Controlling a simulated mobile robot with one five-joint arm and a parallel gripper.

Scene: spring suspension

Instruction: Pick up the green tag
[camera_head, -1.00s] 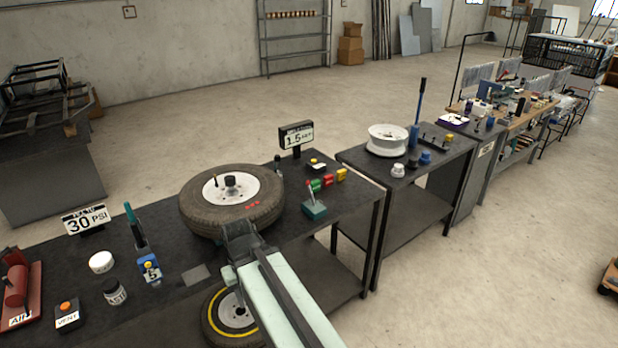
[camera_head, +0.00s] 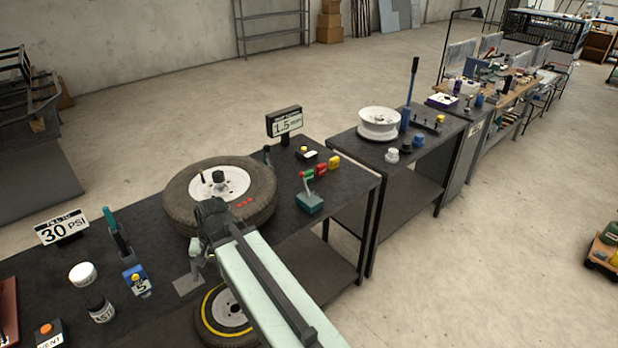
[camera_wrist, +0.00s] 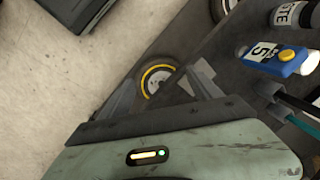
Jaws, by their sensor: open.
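The green tag (camera_head: 307,174) is a small block on the dark bench, right of the tire, beside a red tag (camera_head: 321,168) and a yellow tag (camera_head: 334,161). A teal lever box (camera_head: 309,202) stands just in front of it. My gripper (camera_head: 194,268) is left of the green tag, in front of the tire and over the bench's front edge, pointing down. In the wrist view my gripper (camera_wrist: 166,82) has its fingers spread with nothing between them. The green tag does not show in the wrist view.
A tire (camera_head: 221,192) lies on the bench near my arm. A yellow-ringed wheel (camera_head: 228,310) sits below. A 1.5 sign (camera_head: 285,122) stands behind the tags. A blue gauge (camera_wrist: 283,57) is at the wrist view's right. Open floor lies right of the benches.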

